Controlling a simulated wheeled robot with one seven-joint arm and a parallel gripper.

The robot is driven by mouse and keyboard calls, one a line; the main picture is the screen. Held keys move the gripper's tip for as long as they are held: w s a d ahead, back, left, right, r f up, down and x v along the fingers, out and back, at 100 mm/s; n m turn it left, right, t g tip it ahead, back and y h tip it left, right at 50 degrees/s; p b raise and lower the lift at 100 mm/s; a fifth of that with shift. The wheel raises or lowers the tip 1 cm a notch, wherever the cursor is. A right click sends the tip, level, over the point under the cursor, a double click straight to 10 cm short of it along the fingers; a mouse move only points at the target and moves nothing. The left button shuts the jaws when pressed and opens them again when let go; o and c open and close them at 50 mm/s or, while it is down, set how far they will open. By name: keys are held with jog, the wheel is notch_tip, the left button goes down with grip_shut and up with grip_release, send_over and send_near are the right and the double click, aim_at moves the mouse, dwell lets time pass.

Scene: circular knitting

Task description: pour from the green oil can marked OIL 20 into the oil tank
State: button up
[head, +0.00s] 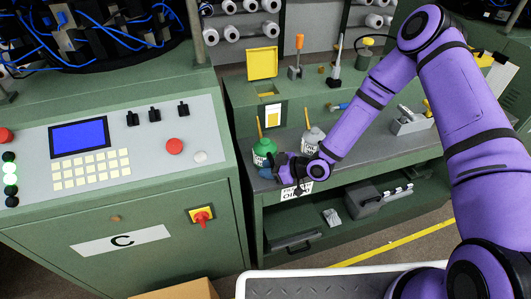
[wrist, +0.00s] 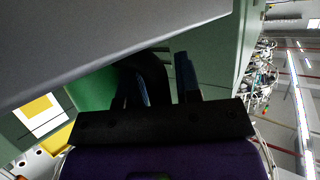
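The green oil can (head: 264,152) stands on the green bench, with an orange-yellow spout pointing up. Its marking is not readable here. My gripper (head: 276,172) is low at the bench's front edge, just in front of the green can and partly covering it. In the wrist view, a green surface (wrist: 95,89), likely the can, lies left of the fingers (wrist: 160,90). The fingers look apart, with a dark curved piece, perhaps the can's handle, between or beside them. Contact cannot be told. The oil tank (head: 271,114) is the green box behind, its yellow lid (head: 262,63) raised.
A second, pale can (head: 312,138) with a similar spout stands right of the green one, close to my wrist. The control cabinet (head: 120,160) stands at left. Tools and a grey holder (head: 410,121) are further right on the bench. A lower shelf holds a toolbox (head: 364,200).

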jog(key=shift+c, duration=0.4)
grip_shut()
jog(key=shift+r, duration=0.1)
